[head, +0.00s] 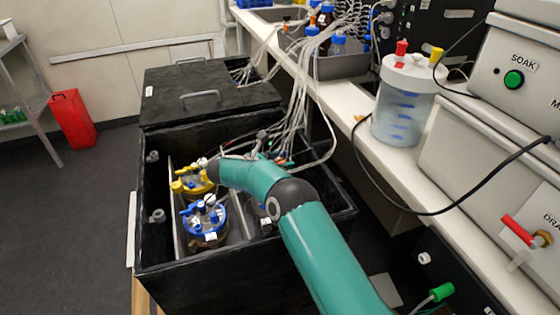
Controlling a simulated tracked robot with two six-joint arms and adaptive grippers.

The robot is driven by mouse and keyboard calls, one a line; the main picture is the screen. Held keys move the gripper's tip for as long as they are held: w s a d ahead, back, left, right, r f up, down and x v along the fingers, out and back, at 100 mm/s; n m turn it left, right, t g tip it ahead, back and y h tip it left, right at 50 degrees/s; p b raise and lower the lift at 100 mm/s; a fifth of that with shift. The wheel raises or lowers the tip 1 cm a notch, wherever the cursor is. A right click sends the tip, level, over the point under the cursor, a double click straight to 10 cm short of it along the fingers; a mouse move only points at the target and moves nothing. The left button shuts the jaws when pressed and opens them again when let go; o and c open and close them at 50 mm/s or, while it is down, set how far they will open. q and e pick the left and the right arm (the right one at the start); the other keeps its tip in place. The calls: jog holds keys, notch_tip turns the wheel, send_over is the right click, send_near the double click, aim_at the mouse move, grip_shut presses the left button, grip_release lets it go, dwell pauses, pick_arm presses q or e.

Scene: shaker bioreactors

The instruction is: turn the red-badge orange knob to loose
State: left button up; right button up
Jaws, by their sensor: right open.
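My right gripper (276,161) is inside the black open box, just beyond my teal forearm. It is small, and my arm and the tubes partly hide it; it is open. Small orange spots (287,165) show close by it, but I cannot make out a red badge or say whether they are the knob. A vessel with a yellow lid (196,181) and one with a blue lid (206,216) stand left of my arm in the box. Whatever stands under my forearm is mostly hidden. My left gripper is not in view.
The black box (150,256) has high walls and a lid (180,78) behind. White tubes (297,112) run from the box up to the bench. A clear carboy (404,115) with a white lid stands on the bench (455,205) at right. A red bin (72,118) stands left.

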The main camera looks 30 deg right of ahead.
grip_shut()
jog(key=n+t+b, duration=0.2)
jog(key=b, duration=0.3)
jog(key=shift+f+t+y, duration=0.2)
jog(key=shift+t+y, duration=0.1)
jog(key=shift+y, duration=0.1)
jog(key=shift+r+n+t, duration=0.2)
jog(key=shift+n+t, duration=0.2)
jog(key=shift+n, duration=0.1)
grip_release()
jog(key=shift+a, duration=0.1)
